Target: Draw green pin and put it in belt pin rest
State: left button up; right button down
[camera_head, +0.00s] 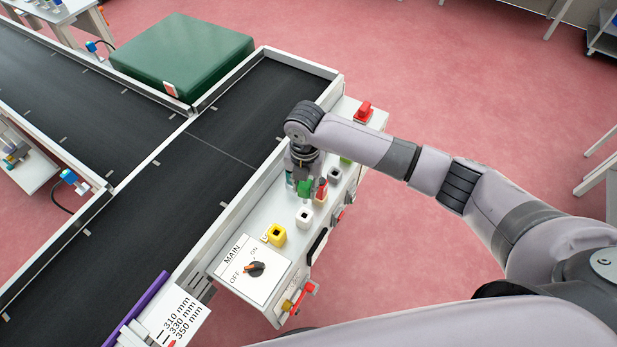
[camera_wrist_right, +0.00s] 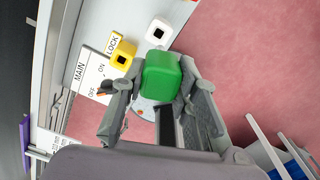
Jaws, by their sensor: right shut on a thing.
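My right gripper (camera_head: 305,178) points down over the white control panel beside the conveyor and is shut on the green pin (camera_head: 304,187). In the right wrist view the pin's green block-shaped head (camera_wrist_right: 161,76) sits between the two fingers (camera_wrist_right: 160,95); its lower part is hidden. I cannot tell which socket is the belt pin rest. My left gripper is not in view.
A red-topped piece (camera_head: 321,188) stands close beside the gripper. A grey-white socket (camera_head: 335,174) and a red switch (camera_head: 363,111) are farther back on the panel. The MAIN knob (camera_head: 255,268) is at the near end. The black belt (camera_head: 215,150) runs alongside; a green case (camera_head: 183,57) is behind.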

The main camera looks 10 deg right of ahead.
aim_at(304, 203)
jog(key=shift+w+a+n+p, duration=0.15)
jog(key=shift+n+p, duration=0.2)
jog(key=shift+n, duration=0.65)
jog(key=shift+f+n, duration=0.2)
jog(key=shift+n, duration=0.1)
jog(key=shift+r+p, duration=0.1)
jog(key=shift+p, duration=0.25)
jog(key=shift+f+b, duration=2)
jog(key=shift+f, duration=1)
jog(key=shift+p, duration=0.4)
jog(key=shift+f, duration=0.2)
